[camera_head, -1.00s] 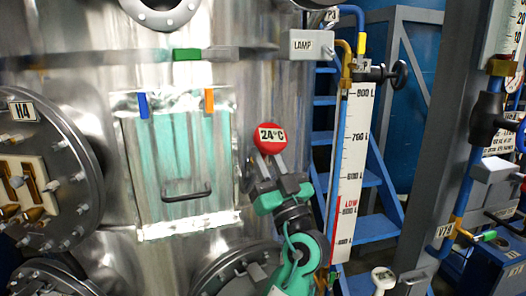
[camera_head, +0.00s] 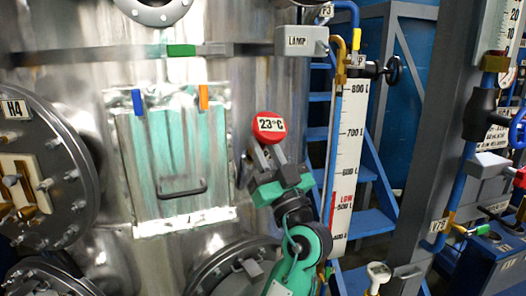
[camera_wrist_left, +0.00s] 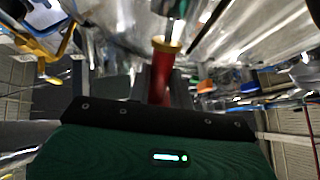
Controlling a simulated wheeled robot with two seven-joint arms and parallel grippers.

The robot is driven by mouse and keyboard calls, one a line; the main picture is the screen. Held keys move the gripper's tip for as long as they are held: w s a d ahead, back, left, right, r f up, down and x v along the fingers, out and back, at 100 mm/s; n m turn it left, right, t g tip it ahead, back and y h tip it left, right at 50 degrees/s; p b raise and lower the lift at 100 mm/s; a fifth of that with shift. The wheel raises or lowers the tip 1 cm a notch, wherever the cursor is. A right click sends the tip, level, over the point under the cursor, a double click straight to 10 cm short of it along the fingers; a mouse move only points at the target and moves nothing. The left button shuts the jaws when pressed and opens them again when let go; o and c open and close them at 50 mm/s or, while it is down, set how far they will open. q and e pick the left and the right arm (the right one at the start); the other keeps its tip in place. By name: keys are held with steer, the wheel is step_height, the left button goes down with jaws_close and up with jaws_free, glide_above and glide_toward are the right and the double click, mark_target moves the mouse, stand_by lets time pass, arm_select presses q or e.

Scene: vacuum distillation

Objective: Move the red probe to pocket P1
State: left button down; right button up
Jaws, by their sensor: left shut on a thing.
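The red probe has a round red head with a "23°C" display (camera_head: 268,127) in the head view, in front of the steel vessel wall. My left gripper (camera_head: 266,157) is just below the head and shut on the probe. In the left wrist view the red probe body (camera_wrist_left: 160,78) stands between the fingers, with a brass-coloured collar at its far end. No label P1 can be read, so I cannot tell which pocket it is. My right gripper is not in view.
Right of my gripper stand a litre gauge (camera_head: 350,160), blue stairs (camera_head: 370,222) and a grey post (camera_head: 425,150). A lamp box (camera_head: 302,41) is above right.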

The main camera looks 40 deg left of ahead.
mark_target(279, 126)
arm_select(q)
steer(key=shift+s+d+r, duration=0.2)
steer(key=shift+d+r, duration=0.2)
steer(key=shift+r, duration=0.15)
steer(key=shift+s+d+r, duration=0.15)
steer(key=shift+d+r, duration=0.25)
steer(key=shift+r, duration=0.1)
steer(key=shift+s+d+r, duration=0.1)
steer(key=shift+r, duration=0.05)
steer(key=shift+s+d+r+p, duration=0.2)
steer(key=shift+s+d+r, duration=0.15)
steer(key=shift+d+r, duration=0.45)
steer(key=shift+s+d+r+p, duration=0.25)
steer(key=shift+d+r, duration=0.3)
steer(key=shift+r, duration=0.45)
steer(key=shift+s+d+f+b, duration=0.15)
steer(key=shift+s+d+b, duration=0.1)
steer(key=shift+d+b, duration=0.25)
steer(key=shift+s+d+f+b, duration=0.15)
steer(key=shift+s+d+b, duration=0.05)
steer(key=shift+d+b, duration=0.25)
steer(key=shift+s+d+f+b, duration=0.15)
steer(key=shift+s+d+b, duration=0.15)
steer(key=shift+d+b, duration=0.35)
steer(key=shift+s+d+f+b, duration=0.15)
steer(key=shift+s+d+b, duration=0.2)
steer(key=shift+d+b, duration=0.35)
steer(key=shift+s+d+f+b, duration=0.15)
steer(key=shift+s+d+b, duration=0.15)
steer(key=shift+d+b, duration=0.35)
